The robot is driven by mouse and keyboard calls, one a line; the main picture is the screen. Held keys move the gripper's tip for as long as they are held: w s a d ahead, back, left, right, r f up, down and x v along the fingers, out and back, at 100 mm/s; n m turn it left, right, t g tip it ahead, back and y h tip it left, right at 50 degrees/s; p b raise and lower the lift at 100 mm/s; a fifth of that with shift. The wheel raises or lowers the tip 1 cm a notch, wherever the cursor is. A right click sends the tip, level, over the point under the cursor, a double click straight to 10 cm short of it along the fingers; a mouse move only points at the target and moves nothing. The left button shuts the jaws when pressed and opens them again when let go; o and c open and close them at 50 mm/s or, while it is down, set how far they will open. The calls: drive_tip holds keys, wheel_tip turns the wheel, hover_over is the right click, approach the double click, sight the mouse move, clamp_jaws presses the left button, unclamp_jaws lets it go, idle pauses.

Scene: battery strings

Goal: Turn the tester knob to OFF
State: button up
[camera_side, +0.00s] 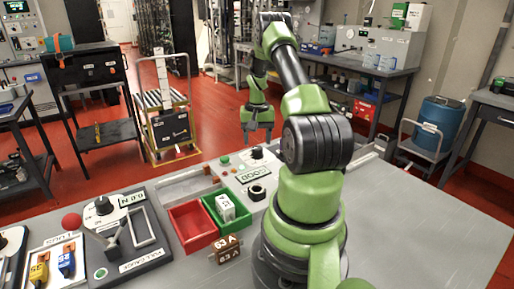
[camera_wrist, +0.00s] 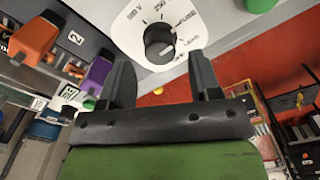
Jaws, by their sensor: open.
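The tester knob (camera_wrist: 158,42) is black and round, on a white dial plate with printed marks, at the top of the wrist view. The marks around it are partly legible, with "250" and "FUSE" among them; I cannot make out where its pointer stands. In the side view the tester knob (camera_side: 257,153) is small, at the back of the grey bench. My gripper (camera_side: 257,138) is above it, fingers pointing down. In the wrist view my gripper (camera_wrist: 160,60) is open, its dark fingers spread either side of the knob and apart from it.
A green button (camera_side: 225,160) is left of the knob, with a display (camera_side: 257,178) in front. A red bin (camera_side: 174,217) and a green bin (camera_side: 207,202) stand nearer, beside a brown "63 A" block (camera_side: 227,249). The bench's right side is clear.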

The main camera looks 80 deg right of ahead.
sight(257, 148)
drive_tip(key=shift+f, duration=1.65)
drive_tip(key=c, duration=0.8)
drive_tip(key=m, duration=0.5)
drive_tip(key=shift+m, duration=0.4)
drive_tip(key=m, duration=0.3)
drive_tip(key=shift+m, duration=1.4)
